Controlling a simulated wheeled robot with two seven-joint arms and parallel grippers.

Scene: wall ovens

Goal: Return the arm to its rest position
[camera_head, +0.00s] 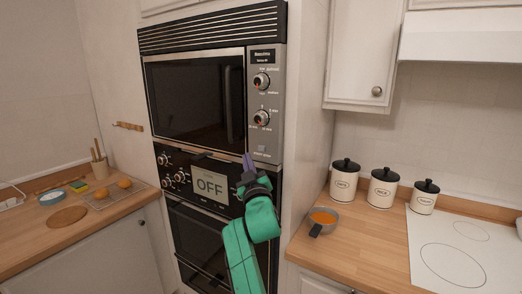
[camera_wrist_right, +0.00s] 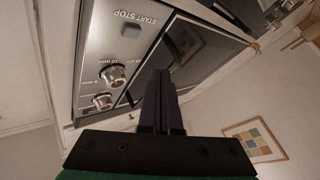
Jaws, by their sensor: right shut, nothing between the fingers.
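My right arm (camera_head: 254,220), green with dark joints, reaches up in front of the wall ovens in the head view. My right gripper (camera_head: 247,162) is shut and empty, with its tips near the lower right of the upper oven (camera_head: 203,100). In the right wrist view the closed fingers (camera_wrist_right: 163,95) point at the oven front, near the START STOP button (camera_wrist_right: 131,31). I cannot tell whether they touch it. The upper oven's door is closed. My left gripper does not show in either view.
A display reading OFF (camera_head: 209,186) sits on the lower oven panel. A left counter (camera_head: 100,225) holds a rack (camera_head: 112,194) and a round board (camera_head: 67,216).

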